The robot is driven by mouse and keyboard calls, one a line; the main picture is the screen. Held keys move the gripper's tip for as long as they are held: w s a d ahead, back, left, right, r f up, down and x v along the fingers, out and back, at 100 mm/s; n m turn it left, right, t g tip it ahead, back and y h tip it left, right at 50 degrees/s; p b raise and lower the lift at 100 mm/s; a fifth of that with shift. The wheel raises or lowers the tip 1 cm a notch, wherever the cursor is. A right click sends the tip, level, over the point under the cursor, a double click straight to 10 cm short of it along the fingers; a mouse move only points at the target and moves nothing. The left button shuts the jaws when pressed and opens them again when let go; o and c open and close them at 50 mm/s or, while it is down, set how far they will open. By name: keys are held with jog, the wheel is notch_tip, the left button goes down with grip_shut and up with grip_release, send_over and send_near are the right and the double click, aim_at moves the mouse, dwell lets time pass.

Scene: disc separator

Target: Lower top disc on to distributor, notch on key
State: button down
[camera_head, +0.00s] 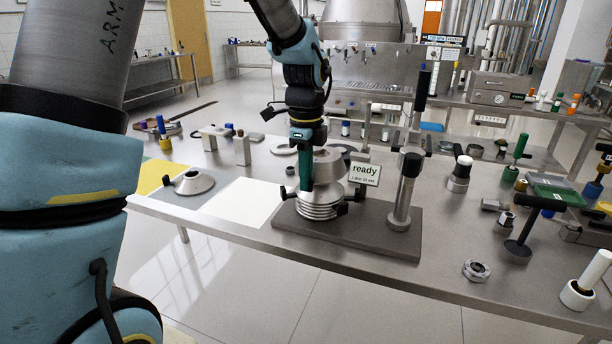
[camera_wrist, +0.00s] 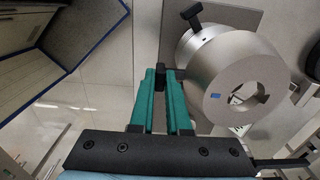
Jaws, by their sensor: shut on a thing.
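The top disc (camera_head: 331,163) is a silver cone with a neck, above a stack of silver rings (camera_head: 320,205) on a dark base plate. In the wrist view the top disc (camera_wrist: 232,62) shows from above, with a round bore, a notch-like dark shape in it and a blue mark. My gripper (camera_head: 306,200) reaches down at its left side. In the wrist view my gripper (camera_wrist: 161,76) has its teal fingers closed on a small black piece beside the disc, which looks like a handle of it. The distributor and key are hidden; I cannot tell whether the disc touches what is below.
Tools crowd the right; the white mat (camera_head: 247,203) is clear.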

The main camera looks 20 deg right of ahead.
jog(key=shift+f+b, duration=1.05)
jog(key=shift+f, duration=1)
jog(key=shift+f, duration=0.1)
jog(key=shift+f, duration=0.35)
jog(key=c, duration=0.8)
grip_release()
jog(key=shift+r, duration=0.1)
notch_tip(320, 180, up, 11)
jog(key=shift+f+b, duration=0.2)
jog(key=shift+b, duration=0.85)
jog(key=shift+a, duration=0.1)
